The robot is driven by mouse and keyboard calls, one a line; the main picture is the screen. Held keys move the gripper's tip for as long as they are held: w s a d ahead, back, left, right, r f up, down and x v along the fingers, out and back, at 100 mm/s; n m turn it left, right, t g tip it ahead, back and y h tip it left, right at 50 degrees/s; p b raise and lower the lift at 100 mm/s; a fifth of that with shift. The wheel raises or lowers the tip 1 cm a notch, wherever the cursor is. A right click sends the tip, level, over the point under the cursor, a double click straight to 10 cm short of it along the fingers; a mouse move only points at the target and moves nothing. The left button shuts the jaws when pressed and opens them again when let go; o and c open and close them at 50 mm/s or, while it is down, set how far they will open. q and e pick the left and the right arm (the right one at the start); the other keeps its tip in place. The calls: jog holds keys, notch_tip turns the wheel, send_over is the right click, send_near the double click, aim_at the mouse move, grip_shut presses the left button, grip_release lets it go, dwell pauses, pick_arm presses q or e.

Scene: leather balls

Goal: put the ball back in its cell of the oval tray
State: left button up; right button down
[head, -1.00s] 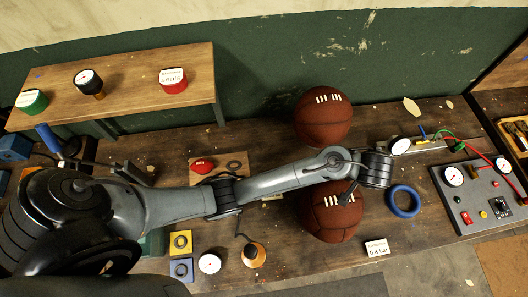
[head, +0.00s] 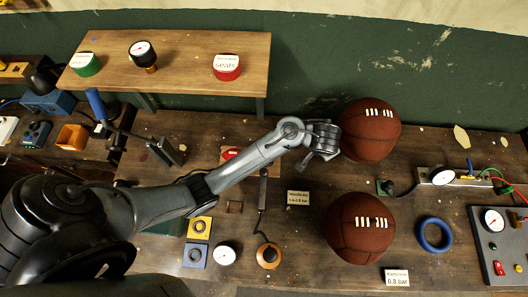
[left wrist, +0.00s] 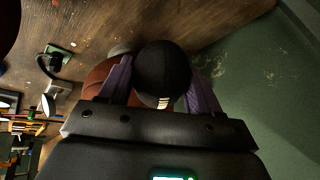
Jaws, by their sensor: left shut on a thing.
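Two brown leather balls with white laces rest on the workbench (head: 300,235): a far ball (head: 370,130) by the green wall and a near ball (head: 360,228). My left gripper (head: 322,152) is at the left side of the far ball in the head view. In the left wrist view its purple fingers (left wrist: 160,82) are shut on a black rounded thing (left wrist: 163,68). A brown ball (left wrist: 98,78) with laces shows behind it, partly hidden; I cannot tell whether they touch. I see no oval tray. My right gripper is out of view.
An orange-based tool (head: 268,255) stands in front.

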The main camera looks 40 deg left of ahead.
pick_arm(q)
jog(key=s+a+f+m+h+b, duration=0.1)
jog(key=s+a+f+m, duration=0.2)
jog(key=a, duration=0.1)
jog(key=s+a+f+m+h, duration=0.1)
jog(key=s+a+f+m, duration=0.1)
jog(key=s+a+f, duration=0.1)
jog(key=s+a+f+m+h+b, duration=0.1)
jog(key=s+a+f+m, duration=0.2)
jog(key=a, duration=0.4)
jog(key=shift+s+a+f+m+g+h+b, duration=0.1)
jog(key=shift+s+m+g+h+b, duration=0.1)
jog(key=shift+s, duration=0.15)
jog(key=shift+s+a+f+m+g+h+b, duration=0.1)
jog(key=shift+s+b, duration=0.05)
jog(key=shift+s, duration=0.2)
jog(key=f, duration=0.1)
jog(key=f+b, duration=0.1)
jog(key=f, duration=0.1)
jog(key=shift+s+a+f+b, duration=0.15)
jog(key=shift+s+f+b, duration=0.15)
jog(key=shift+f, duration=0.55)
jog(key=shift+f, duration=0.1)
jog(key=shift+f, duration=0.15)
jog(key=o, duration=1.2)
